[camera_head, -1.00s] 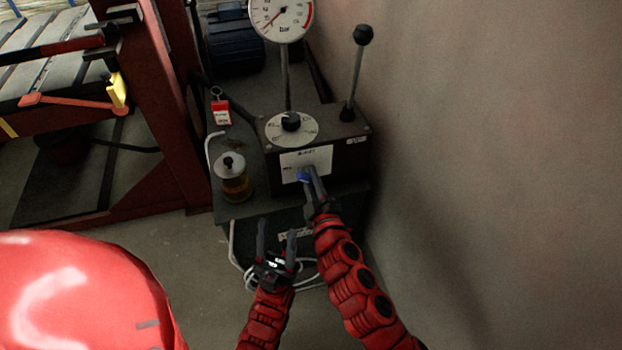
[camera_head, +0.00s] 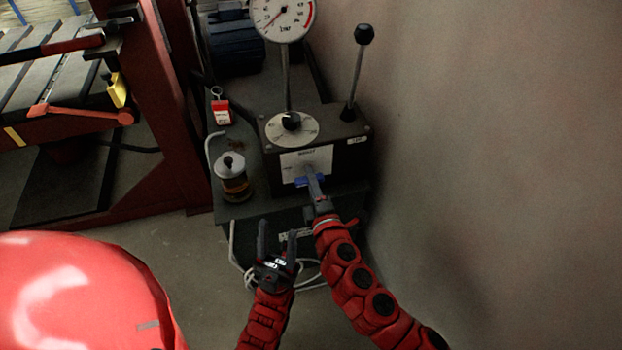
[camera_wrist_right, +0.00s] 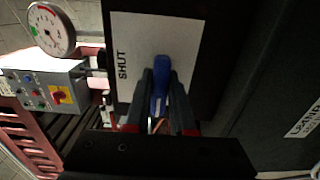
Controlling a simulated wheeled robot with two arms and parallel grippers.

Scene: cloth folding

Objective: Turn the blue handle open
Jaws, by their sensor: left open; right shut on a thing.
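My left gripper (camera_head: 277,230) is open and empty, below and left of the box, in front of the stand. The handle's pivot is hidden.
A pressure gauge (camera_head: 284,18) and a black-knobbed lever (camera_head: 356,75) stand above the box. A wall (camera_head: 500,140) is close on the right. A red press frame (camera_head: 150,110) stands left.

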